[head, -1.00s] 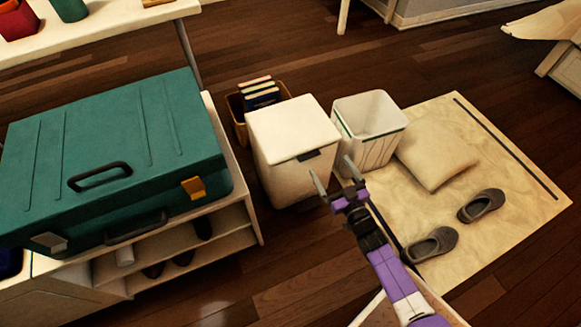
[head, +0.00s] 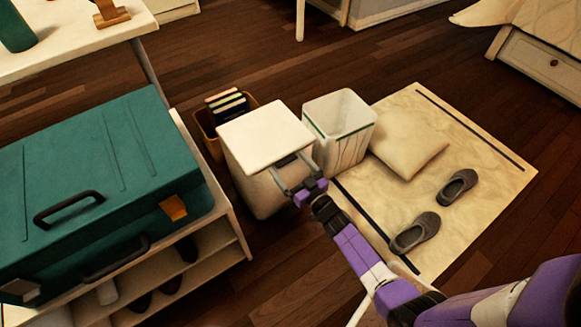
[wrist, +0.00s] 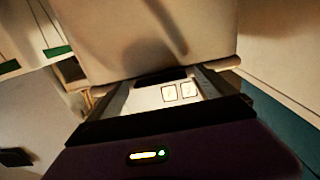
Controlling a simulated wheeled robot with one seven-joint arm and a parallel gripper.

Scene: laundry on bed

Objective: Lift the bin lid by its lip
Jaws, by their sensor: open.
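The bin (head: 255,180) is a cream box with a flat white lid (head: 262,132), which lies shut on it. A dark lip (head: 288,159) is at the lid's front right edge; it shows as a dark strip in the wrist view (wrist: 160,77). My gripper (head: 291,168) is open at that edge, its fingers spread to either side of the lip. In the wrist view my gripper (wrist: 160,80) has the dark strip between its fingertips, and a pale surface with two small square labels shows between the fingers. I cannot tell whether the fingers touch the lip.
An open white basket (head: 340,120) stands close right of the bin, and a brown box of books (head: 208,133) behind it. A teal suitcase (head: 90,190) lies on a shelf unit (head: 222,230) at left. A mat (head: 490,195) holds a cushion (head: 407,145) and grey shoes (head: 415,232).

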